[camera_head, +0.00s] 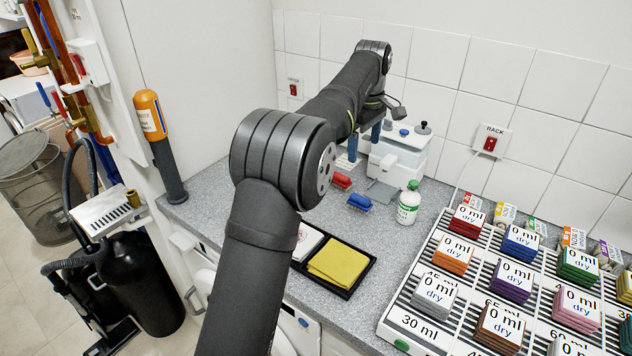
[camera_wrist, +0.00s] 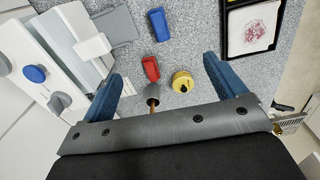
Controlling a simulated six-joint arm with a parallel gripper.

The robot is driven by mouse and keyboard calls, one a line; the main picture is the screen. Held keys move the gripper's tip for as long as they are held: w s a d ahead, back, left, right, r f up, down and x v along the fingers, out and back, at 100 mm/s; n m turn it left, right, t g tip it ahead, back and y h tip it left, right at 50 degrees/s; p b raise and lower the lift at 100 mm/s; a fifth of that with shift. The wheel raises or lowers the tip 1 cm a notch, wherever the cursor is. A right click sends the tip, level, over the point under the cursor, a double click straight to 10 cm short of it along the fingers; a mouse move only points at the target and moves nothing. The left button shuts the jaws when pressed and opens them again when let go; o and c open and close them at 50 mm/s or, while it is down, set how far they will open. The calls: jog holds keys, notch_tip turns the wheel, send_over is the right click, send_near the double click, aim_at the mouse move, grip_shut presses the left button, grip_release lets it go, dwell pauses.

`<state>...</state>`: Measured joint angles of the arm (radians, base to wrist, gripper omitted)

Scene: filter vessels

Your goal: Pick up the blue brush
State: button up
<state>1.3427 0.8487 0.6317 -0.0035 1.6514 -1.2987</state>
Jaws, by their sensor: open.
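The blue brush (camera_head: 360,202) lies on the grey counter, just right of and in front of the red brush (camera_head: 341,180). In the wrist view the blue brush (camera_wrist: 158,24) is near the top, beyond the fingertips, with the red brush (camera_wrist: 150,68) nearer. My gripper (camera_wrist: 162,70) is open and empty, its two blue fingers spread wide. The red brush shows in the gap between the fingers. In the head view my gripper (camera_head: 364,142) is behind the brushes, above the counter's back, partly hidden by my arm.
A white device (camera_head: 402,150) with knobs stands at the back. A green-labelled bottle (camera_head: 408,205) is right of the blue brush. A black tray (camera_head: 362,266) holds cloths in front. A yellow round object (camera_wrist: 182,80) lies near the red brush. A rack (camera_head: 400,322) fills the right.

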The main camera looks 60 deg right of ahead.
jog(key=a+m+h, duration=0.1)
jog(key=m, duration=0.4)
jog(key=m+h, duration=0.3)
jog(key=m, duration=0.9)
send_near(361, 197)
jog(key=shift+m, duration=0.3)
jog(key=x, duration=0.4)
jog(key=shift+w+a+f, duration=0.15)
jog(key=shift+w+f, duration=0.05)
jog(key=shift+f, duration=0.25)
jog(key=shift+d+x, duration=0.2)
jog(key=shift+x, duration=2.45)
jog(key=shift+s, duration=0.15)
jog(key=c, duration=1.1)
